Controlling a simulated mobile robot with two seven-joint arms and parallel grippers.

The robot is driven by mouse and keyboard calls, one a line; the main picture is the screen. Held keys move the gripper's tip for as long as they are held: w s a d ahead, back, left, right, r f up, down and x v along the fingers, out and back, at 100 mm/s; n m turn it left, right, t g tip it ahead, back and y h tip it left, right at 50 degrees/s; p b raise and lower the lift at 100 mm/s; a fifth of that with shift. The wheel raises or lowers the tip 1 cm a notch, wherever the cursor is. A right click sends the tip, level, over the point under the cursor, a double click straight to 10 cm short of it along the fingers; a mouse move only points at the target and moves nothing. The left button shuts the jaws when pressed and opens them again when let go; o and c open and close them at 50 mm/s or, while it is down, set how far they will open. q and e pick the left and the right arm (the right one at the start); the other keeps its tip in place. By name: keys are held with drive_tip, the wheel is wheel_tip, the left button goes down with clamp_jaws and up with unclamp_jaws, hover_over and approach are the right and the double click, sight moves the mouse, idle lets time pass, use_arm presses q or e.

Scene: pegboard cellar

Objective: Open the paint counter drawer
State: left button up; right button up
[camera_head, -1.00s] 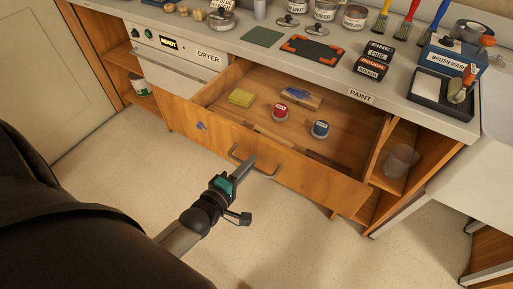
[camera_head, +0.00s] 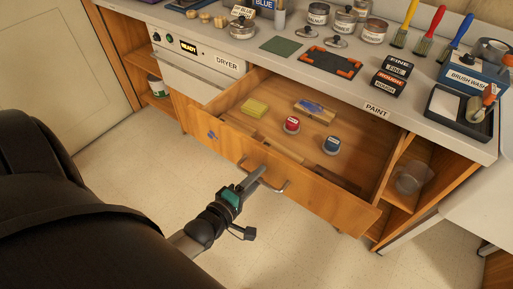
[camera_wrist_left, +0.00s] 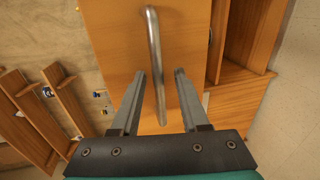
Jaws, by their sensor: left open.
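The paint counter drawer (camera_head: 310,190) has a wooden front and stands pulled far out below the counter label PAINT. Its curved metal handle (camera_head: 274,188) is on the front. My left gripper (camera_head: 262,170) is at the handle with its jaws open. In the left wrist view the handle bar (camera_wrist_left: 153,45) runs between the two parted fingers (camera_wrist_left: 160,74), with gaps on both sides. Inside the drawer lie a yellow block (camera_head: 254,107), a red-lidded pot (camera_head: 291,125), a blue-lidded pot (camera_head: 331,145) and a wooden block with blue on it (camera_head: 314,111). My right gripper is not in view.
The counter top (camera_head: 290,58) carries tins, brushes, sanding boxes and a paint tray (camera_head: 459,112). The dryer (camera_head: 198,62) is left of the drawer. An open shelf with a clear container (camera_head: 412,177) is at its right. Floor before the drawer is clear.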

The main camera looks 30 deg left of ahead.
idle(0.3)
use_arm(q)
drive_tip(key=p+v, duration=0.2)
drive_tip(key=v, duration=1.3)
drive_tip(key=shift+p, duration=0.4)
drive_tip(key=shift+s, duration=0.1)
drive_tip(key=s+d+f+m+g, duration=0.1)
drive_tip(key=s+f+m+g, duration=0.25)
drive_tip(key=f, duration=0.55)
drive_tip(key=s+d+f+m+g, duration=0.1)
drive_tip(key=s+f+m+g, duration=0.2)
drive_tip(key=f+m, duration=0.35)
drive_tip(key=s+d+f+m+g, duration=0.2)
drive_tip(key=s+f+m+g, duration=0.1)
drive_tip(key=f, duration=0.8)
drive_tip(key=s+d+f+m+g, duration=0.1)
drive_tip(key=s+f+m+g, duration=0.4)
drive_tip(key=s+m, duration=0.2)
drive_tip(key=shift+s+y, duration=0.15)
drive_tip(key=shift+y, duration=0.15)
